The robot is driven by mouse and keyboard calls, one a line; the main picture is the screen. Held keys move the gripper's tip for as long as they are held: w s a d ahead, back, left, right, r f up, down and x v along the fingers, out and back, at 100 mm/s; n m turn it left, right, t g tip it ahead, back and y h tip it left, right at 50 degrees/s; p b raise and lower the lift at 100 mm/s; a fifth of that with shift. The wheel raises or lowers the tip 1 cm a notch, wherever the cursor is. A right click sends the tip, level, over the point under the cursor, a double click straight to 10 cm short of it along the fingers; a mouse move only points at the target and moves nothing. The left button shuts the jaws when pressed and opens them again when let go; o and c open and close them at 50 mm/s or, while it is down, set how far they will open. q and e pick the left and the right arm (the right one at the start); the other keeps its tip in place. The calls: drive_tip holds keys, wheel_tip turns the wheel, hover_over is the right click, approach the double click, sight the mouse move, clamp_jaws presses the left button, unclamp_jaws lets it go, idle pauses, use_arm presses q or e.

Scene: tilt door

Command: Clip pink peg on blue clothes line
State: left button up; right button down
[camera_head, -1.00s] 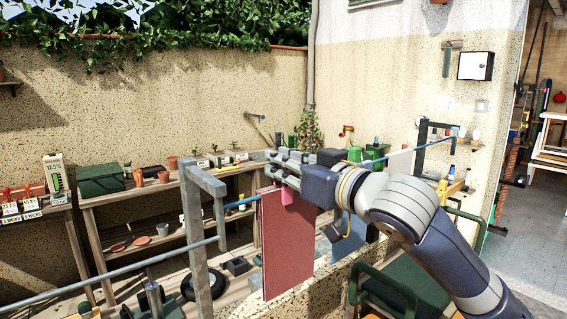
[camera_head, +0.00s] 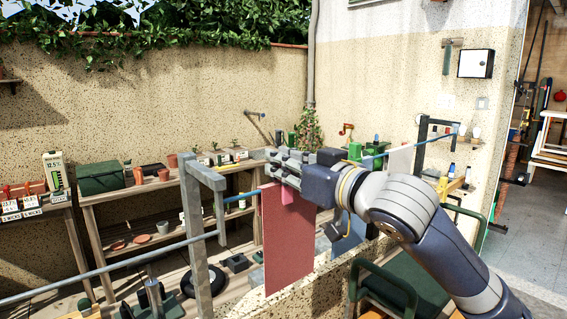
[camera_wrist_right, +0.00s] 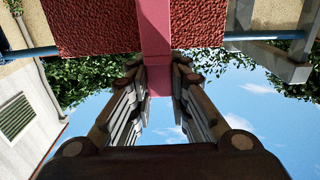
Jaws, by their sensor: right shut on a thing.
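The pink peg (camera_head: 288,195) is at the top edge of a red cloth (camera_head: 287,245) that hangs at the blue clothes line (camera_head: 247,195). My right gripper (camera_head: 277,168) is shut on the peg from above. In the right wrist view the peg (camera_wrist_right: 156,45) runs between the two fingers (camera_wrist_right: 158,95) and overlaps the red cloth (camera_wrist_right: 95,25). The blue line (camera_wrist_right: 40,52) shows on either side of the cloth. Whether the peg's jaws grip the line is hidden. My left gripper is not in view.
A grey metal post (camera_head: 195,235) with a crossbar stands just left of the cloth. A shelf (camera_head: 150,190) with pots and a green box (camera_head: 104,177) is behind. A green chair (camera_head: 405,285) stands below my right arm.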

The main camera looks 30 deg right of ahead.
drive_tip(key=shift+f, duration=0.2)
drive_tip(key=c, duration=1.4)
unclamp_jaws()
drive_tip(key=shift+c, duration=0.2)
drive_tip(key=shift+r, duration=5.05)
